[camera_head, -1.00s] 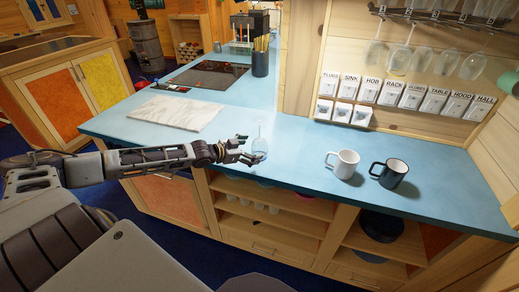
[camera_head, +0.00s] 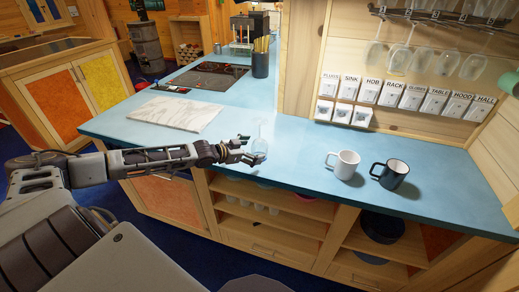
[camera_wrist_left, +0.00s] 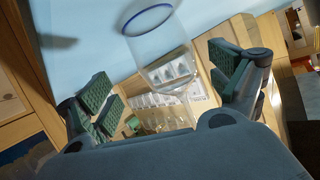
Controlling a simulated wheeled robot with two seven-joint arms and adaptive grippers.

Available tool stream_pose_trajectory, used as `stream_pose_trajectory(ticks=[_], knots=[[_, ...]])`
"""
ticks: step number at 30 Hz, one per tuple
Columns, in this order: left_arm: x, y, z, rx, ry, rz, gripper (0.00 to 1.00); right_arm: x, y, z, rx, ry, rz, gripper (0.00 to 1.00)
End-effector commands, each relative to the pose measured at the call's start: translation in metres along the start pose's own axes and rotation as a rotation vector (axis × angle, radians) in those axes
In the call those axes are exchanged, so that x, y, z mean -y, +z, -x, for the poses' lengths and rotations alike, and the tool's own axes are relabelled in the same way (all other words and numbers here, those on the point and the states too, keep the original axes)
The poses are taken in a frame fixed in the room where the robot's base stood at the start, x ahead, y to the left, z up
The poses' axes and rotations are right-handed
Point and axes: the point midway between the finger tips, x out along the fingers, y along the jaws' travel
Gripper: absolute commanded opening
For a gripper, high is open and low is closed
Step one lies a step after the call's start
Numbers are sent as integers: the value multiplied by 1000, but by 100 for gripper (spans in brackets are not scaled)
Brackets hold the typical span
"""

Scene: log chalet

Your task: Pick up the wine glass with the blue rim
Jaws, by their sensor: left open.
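The wine glass (camera_head: 260,147) is clear and stands at the front edge of the blue counter in the head view. In the left wrist view its blue rim (camera_wrist_left: 147,19) shows at the top, and its clear bowl (camera_wrist_left: 166,62) reaches down between the fingers. My left gripper (camera_head: 249,150) is open at the glass, with its fingers reaching to the glass's left side. In the left wrist view the green-padded fingers (camera_wrist_left: 165,88) stand apart on either side of the glass, with gaps showing. My right gripper is not in view.
A white mug (camera_head: 344,164) and a dark mug (camera_head: 390,174) stand to the right on the blue counter (camera_head: 290,150). A marble board (camera_head: 175,113) lies to the left. Several glasses hang from a rack (camera_head: 445,17) above. Open shelves (camera_head: 270,222) lie below the counter edge.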

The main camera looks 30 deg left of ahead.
Motion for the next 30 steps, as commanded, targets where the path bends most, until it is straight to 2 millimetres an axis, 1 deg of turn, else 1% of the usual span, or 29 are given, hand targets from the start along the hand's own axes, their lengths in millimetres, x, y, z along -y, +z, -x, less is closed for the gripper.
stream_pose_trajectory(ticks=[7,15,20,30], knots=[[1,-1,-4,-2,-1,0,92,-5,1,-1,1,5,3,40],[3,-1,-10,-1,-1,1,92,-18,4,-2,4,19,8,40],[4,-1,-13,-1,-1,-1,92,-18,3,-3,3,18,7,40],[6,-1,-21,-1,-2,-1,92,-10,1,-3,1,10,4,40]])
